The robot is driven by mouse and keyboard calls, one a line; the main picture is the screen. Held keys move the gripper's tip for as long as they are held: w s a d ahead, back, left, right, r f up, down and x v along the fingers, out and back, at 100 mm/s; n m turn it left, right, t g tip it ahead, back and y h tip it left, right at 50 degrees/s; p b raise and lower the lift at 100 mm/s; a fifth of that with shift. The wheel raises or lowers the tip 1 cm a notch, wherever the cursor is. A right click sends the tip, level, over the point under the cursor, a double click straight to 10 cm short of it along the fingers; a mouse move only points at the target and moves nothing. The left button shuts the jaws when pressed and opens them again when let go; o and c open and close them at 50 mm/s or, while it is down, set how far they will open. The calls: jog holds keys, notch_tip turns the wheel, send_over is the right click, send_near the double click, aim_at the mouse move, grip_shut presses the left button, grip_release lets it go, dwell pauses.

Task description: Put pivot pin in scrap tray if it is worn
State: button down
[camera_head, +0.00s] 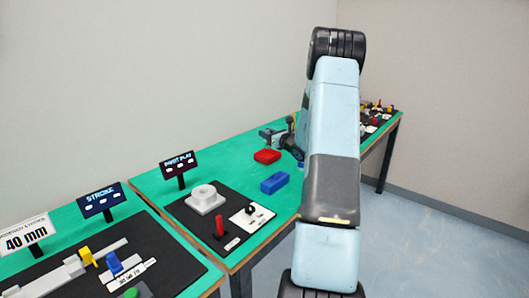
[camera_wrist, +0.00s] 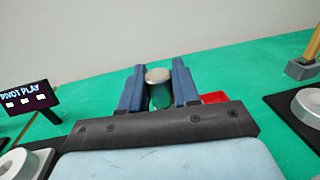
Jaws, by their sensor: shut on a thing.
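My gripper (camera_wrist: 157,80) is shut on the pivot pin (camera_wrist: 158,75), whose rounded silver end shows between the two blue fingers in the wrist view. The pin's lower part is hard to make out, and its wear cannot be judged. A small red tray (camera_head: 267,156) lies on the green table in the head view; a red edge of it (camera_wrist: 214,97) shows behind the right finger in the wrist view. A blue tray (camera_head: 274,183) lies nearer in the head view. No scrap label is readable on either. My arm partly hides the gripper in the head view.
A black board carries a white ring block (camera_head: 205,198), a red upright piece (camera_head: 219,227) and a white card (camera_head: 252,216). The PIVOT PLAY sign (camera_head: 178,168) shows three white marks. The STROKE sign (camera_head: 100,201) stands left. Green table (camera_head: 225,158) is clear behind the ring block.

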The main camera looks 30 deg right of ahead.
jog(key=shift+w+d+f, duration=0.65)
jog(key=shift+w+f, duration=1)
jog(key=shift+f, duration=0.25)
jog(key=shift+w+d+f, duration=0.65)
jog(key=shift+w+f, duration=1)
jog(key=shift+f, duration=0.3)
jog(key=shift+w+d+f, duration=0.65)
jog(key=shift+w+f, duration=1)
jog(key=shift+f, duration=0.25)
jog(key=c, duration=0.8)
grip_release()
jog(key=shift+f, duration=0.1)
